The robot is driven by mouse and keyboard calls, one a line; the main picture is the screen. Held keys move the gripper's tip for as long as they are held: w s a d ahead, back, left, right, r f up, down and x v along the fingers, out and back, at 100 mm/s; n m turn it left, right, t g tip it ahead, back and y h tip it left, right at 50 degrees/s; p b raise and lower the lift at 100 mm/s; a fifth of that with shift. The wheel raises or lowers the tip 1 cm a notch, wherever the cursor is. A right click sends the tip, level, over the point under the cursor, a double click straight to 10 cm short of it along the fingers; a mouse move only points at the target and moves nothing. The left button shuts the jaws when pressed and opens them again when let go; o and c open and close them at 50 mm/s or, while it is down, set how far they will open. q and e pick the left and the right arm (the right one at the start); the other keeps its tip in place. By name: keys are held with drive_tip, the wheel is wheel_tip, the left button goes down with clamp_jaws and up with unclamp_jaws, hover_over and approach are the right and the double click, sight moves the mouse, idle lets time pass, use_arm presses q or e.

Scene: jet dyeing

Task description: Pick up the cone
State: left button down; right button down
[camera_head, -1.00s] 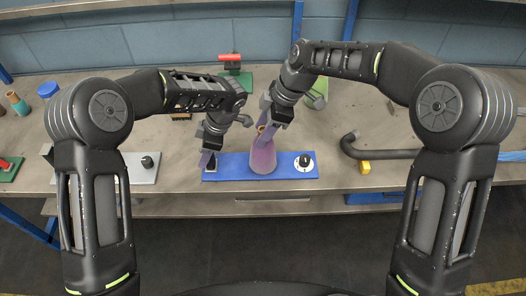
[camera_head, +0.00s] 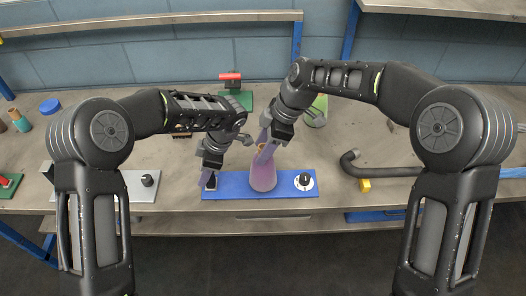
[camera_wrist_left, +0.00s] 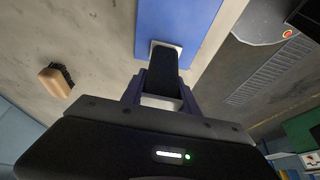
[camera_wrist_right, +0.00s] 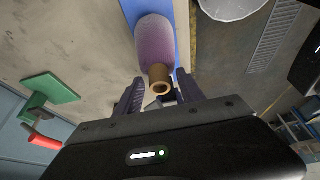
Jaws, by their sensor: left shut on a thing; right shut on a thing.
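The purple cone (camera_head: 263,178) stands upright on the blue board (camera_head: 232,187), its brown tip up. My right gripper (camera_head: 266,146) is shut on the cone's upper end. In the right wrist view the cone (camera_wrist_right: 155,42) has its brown tip between my fingers (camera_wrist_right: 160,98). My left gripper (camera_head: 208,178) is shut on a black upright block (camera_head: 211,182) at the board's left end. In the left wrist view this block (camera_wrist_left: 163,68) rises from a white square base between the fingers. Part of the cone's top is hidden by the right fingers in the head view.
A black knob on a white disc (camera_head: 304,181) sits at the board's right end. A bent dark pipe (camera_head: 375,170) and yellow block (camera_head: 365,185) lie to the right. A grey plate with a knob (camera_head: 143,187) is left. A red-handled green clamp (camera_head: 232,86) stands behind.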

drive_tip(key=shift+r, duration=0.45)
drive_tip(key=shift+d+r, duration=0.1)
drive_tip(key=shift+d, duration=0.05)
use_arm(q)
drive_tip(key=shift+a, duration=0.1)
use_arm(e)
drive_tip(key=d+r, duration=0.3)
drive_tip(key=d, duration=1)
drive_tip(key=d+r, duration=0.4)
drive_tip(key=d, duration=1)
drive_tip(key=shift+d, duration=0.15)
